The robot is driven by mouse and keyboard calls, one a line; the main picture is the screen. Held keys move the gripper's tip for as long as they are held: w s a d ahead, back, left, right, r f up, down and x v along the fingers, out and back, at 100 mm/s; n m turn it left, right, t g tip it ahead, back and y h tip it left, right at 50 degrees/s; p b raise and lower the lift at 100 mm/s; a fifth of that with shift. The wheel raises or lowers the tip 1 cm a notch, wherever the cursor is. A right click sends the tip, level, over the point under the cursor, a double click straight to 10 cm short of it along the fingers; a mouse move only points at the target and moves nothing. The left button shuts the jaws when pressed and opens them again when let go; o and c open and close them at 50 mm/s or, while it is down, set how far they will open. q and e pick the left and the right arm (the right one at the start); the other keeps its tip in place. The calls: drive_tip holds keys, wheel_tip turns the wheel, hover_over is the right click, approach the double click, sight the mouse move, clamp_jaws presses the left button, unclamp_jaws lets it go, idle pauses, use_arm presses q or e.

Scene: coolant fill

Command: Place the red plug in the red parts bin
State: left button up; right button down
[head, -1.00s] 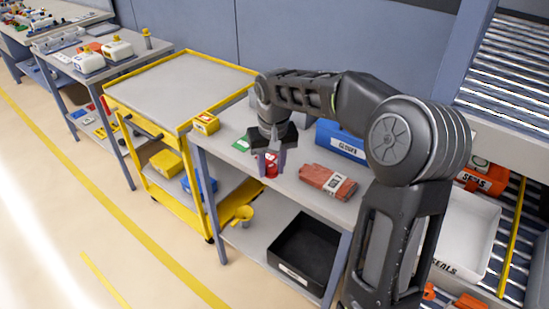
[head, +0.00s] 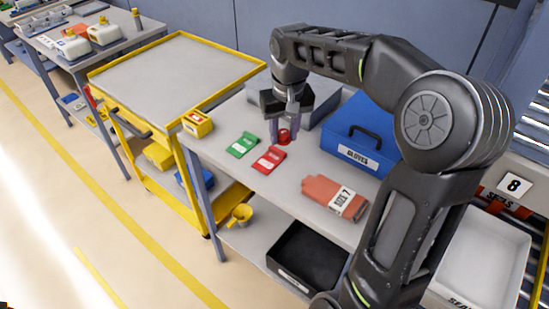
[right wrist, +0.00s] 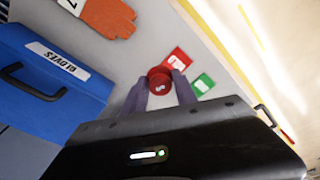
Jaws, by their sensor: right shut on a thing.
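The red plug (head: 284,137) is between the fingertips of my right gripper (head: 282,130), which is shut on it. It shows behind the red card in the head view, over the grey bench; its exact height is hard to tell. In the right wrist view the round red top of the plug (right wrist: 160,76) shows between the two fingers (right wrist: 159,92). I cannot pick out a red parts bin for certain. My left gripper is not in view.
A red card (head: 269,159), a green card (head: 243,144), orange gloves (head: 335,196) and a blue glove box (head: 360,135) are on the bench. A yellow cart (head: 180,80) stands left. A white bin (head: 485,255) is right, a black bin (head: 305,255) below.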

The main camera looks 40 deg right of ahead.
drive_tip(key=shift+s+a+r, duration=0.1)
drive_tip(key=shift+s+a, duration=0.1)
hover_over(282, 170)
wheel_tip(282, 170, down, 6)
drive_tip(key=shift+s+f+p, duration=0.15)
drive_tip(key=shift+f+p, duration=0.05)
drive_tip(key=shift+p, duration=0.15)
drive_tip(key=shift+f+p, duration=0.3)
drive_tip(key=shift+f, duration=1.55)
drive_tip(key=shift+f, duration=0.1)
drive_tip(key=shift+f, duration=0.15)
drive_tip(key=c, duration=1)
unclamp_jaws()
drive_tip(key=shift+o, duration=0.2)
